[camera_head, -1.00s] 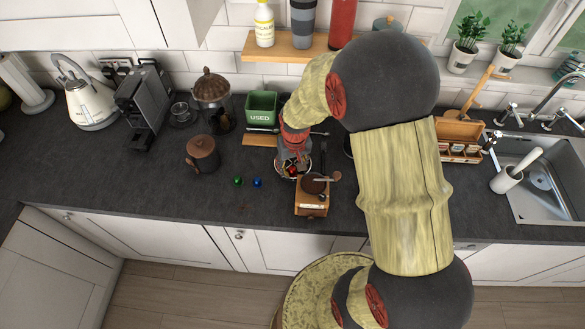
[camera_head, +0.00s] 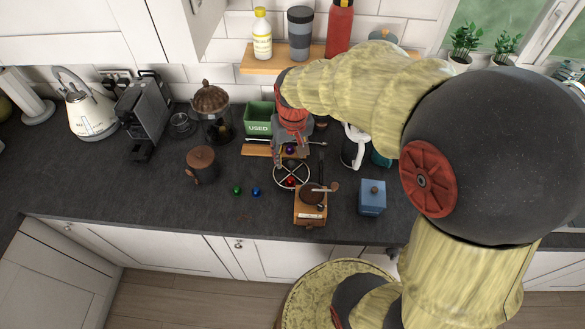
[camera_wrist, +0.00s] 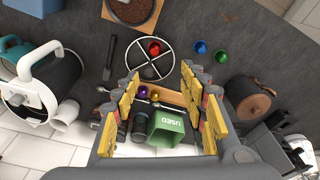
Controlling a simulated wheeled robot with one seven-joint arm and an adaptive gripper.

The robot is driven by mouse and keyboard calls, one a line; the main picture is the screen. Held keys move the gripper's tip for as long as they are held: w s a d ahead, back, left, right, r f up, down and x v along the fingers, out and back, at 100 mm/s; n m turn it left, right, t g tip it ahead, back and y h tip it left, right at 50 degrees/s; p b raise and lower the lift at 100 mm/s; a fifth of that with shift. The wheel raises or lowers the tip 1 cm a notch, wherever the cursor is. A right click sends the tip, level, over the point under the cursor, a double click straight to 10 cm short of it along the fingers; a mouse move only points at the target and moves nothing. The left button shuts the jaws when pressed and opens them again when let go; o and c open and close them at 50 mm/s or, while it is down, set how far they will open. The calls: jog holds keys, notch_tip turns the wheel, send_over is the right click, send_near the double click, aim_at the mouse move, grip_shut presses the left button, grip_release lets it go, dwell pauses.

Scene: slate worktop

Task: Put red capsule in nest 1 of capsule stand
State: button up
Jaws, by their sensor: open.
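The red capsule (camera_head: 291,181) lies in a round white-rimmed dish (camera_head: 277,183) with crossing dividers. In the wrist view the red capsule (camera_wrist: 154,48) sits in one compartment of that dish (camera_wrist: 140,71). A wooden strip (camera_head: 256,150), which seems to be the capsule stand, lies behind the dish; it also shows in the wrist view (camera_wrist: 174,96). A purple capsule (camera_wrist: 155,93) and a yellow capsule (camera_wrist: 143,92) are at its end. My gripper (camera_head: 291,155) is open and empty above the area between dish and strip. In the wrist view its fingers (camera_wrist: 160,75) are spread apart. Nest numbers cannot be read.
A green USED bin (camera_head: 258,121) stands behind the strip. Green (camera_head: 237,190) and blue (camera_head: 256,191) capsules lie left of the dish. A wooden grinder (camera_head: 310,207) stands in front, a blue box (camera_head: 372,197) right, a brown lidded pot (camera_head: 201,164) left. The front-left worktop is clear.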

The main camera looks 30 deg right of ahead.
jog(key=s+a+r+n+t, duration=0.1)
jog(key=s+a+r, duration=0.3)
jog(key=s+r, duration=0.3)
jog(key=s+a+r+n+t, duration=0.1)
jog(key=s+a+r+t, duration=0.1)
jog(key=s+a+r, duration=0.2)
jog(key=s+r, duration=0.3)
jog(key=s, duration=0.2)
jog(key=shift+r+t, duration=0.3)
jog(key=shift+r, duration=0.1)
